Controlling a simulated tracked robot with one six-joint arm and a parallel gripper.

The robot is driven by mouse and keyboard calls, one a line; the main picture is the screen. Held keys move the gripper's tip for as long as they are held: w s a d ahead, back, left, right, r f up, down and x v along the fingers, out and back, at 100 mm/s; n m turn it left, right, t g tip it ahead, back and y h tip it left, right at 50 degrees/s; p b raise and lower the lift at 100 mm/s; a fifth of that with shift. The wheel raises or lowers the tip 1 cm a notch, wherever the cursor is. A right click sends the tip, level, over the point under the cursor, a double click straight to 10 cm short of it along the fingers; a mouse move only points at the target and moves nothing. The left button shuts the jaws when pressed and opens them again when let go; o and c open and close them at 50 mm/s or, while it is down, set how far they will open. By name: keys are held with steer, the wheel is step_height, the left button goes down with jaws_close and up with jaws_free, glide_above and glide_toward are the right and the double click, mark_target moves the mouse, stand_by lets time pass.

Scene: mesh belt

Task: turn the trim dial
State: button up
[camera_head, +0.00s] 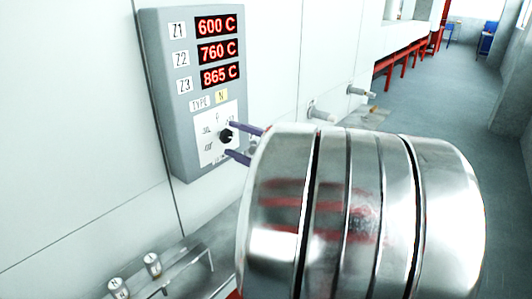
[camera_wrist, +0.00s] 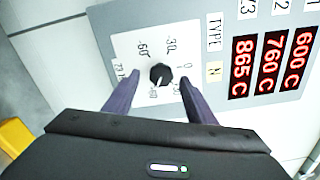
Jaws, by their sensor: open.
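The trim dial is a small black knob (camera_head: 226,136) on a white plate low on a grey panel, with scale marks around it. In the wrist view the knob (camera_wrist: 160,75) sits between and just beyond the tips of my gripper (camera_wrist: 158,78). The two purple fingers are apart, one on each side of the knob, with a gap to it on both sides. In the head view my gripper (camera_head: 235,140) reaches the plate from the right, fingers above and below the knob. My silver arm hides the gripper's body there.
The grey panel (camera_head: 180,100) shows red readouts of 600 C, 760 C and 865 C, and a TYPE N label. Metal fittings (camera_head: 320,115) stick out of the wall to the right. A metal ledge with small cylinders (camera_head: 152,264) lies below. Open floor (camera_head: 445,105) stretches behind at right.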

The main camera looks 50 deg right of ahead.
steer(key=s, duration=1.2)
steer(key=shift+d, duration=0.15)
stand_by(0.4)
steer(key=w+a+f+n+g+y, duration=0.2)
steer(key=w+a+f+g, duration=0.1)
steer(key=a, duration=0.5)
steer(key=w+a+f+n+g+y, duration=0.2)
steer(key=a+f+n+g, duration=0.1)
steer(key=a, duration=0.4)
steer(key=w+a+f+n+g+y, duration=0.2)
steer(key=w+a+f+g+y, duration=0.15)
steer(key=a, duration=0.45)
steer(key=s+a+f+n+g+h, duration=0.2)
steer(key=s+a+n+h, duration=0.6)
steer(key=n, duration=0.6)
steer(key=shift+s+a+f+g, duration=0.15)
steer(key=shift+s+a+g, duration=0.4)
steer(key=shift+s, duration=0.5)
steer(key=shift+a, duration=0.1)
stand_by(1.4)
